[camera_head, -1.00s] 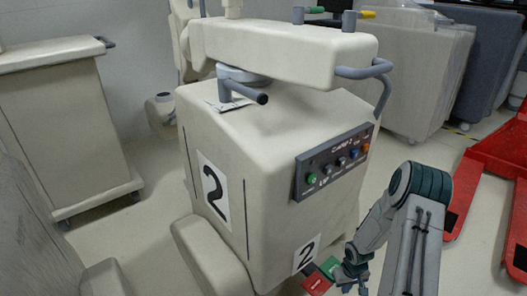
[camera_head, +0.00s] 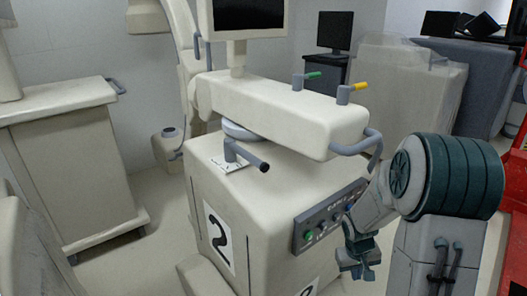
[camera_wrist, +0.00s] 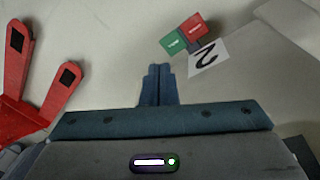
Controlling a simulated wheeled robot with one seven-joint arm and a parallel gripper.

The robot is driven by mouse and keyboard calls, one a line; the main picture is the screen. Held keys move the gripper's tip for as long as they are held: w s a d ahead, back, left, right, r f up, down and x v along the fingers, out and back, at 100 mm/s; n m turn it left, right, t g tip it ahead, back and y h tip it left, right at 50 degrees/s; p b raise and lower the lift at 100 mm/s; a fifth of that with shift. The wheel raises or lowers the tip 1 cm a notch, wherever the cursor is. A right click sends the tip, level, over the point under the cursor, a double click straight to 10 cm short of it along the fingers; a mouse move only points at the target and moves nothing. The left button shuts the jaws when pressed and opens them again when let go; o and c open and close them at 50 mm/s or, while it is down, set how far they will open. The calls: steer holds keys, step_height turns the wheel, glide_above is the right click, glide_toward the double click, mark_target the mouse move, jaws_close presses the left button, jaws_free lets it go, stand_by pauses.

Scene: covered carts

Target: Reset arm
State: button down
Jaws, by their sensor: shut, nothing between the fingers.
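My gripper (camera_head: 360,257) shows at the lower right of the head view, in front of the right side of the cream machine (camera_head: 205,250) marked 2. It hangs from my folded grey and teal arm and overlaps the edge of the button panel (camera_head: 322,222). In the wrist view my gripper (camera_wrist: 160,68) points away from the camera with its fingers together and nothing between them. The red and green pedals (camera_wrist: 185,35) lie beyond the fingertips, beside the number label (camera_wrist: 208,58). Part of the panel is hidden behind my arm.
A cream cart (camera_head: 75,165) stands at the left. Covered carts (camera_head: 405,95) stand at the back right. Red legs (camera_wrist: 25,95) of another item lie at the left of the wrist view. Bare floor (camera_wrist: 95,45) lies between them and the pedals.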

steer(key=s+a+r+p, duration=0.3)
steer(key=s+r+p, duration=0.3)
steer(key=r, duration=0.6)
steer(key=s+a+r+t+y+p, duration=0.1)
steer(key=s+a+r+p, duration=0.3)
steer(key=r, duration=0.9)
steer(key=s+a+r+m+t+y+p, duration=0.1)
steer(key=s+a+r+p, duration=0.3)
steer(key=r, duration=0.9)
steer(key=s+p, duration=0.3)
steer(key=p, duration=0.1)
steer(key=shift+s+a+r, duration=0.15)
steer(key=shift+s+r, duration=0.1)
steer(key=shift+s, duration=0.15)
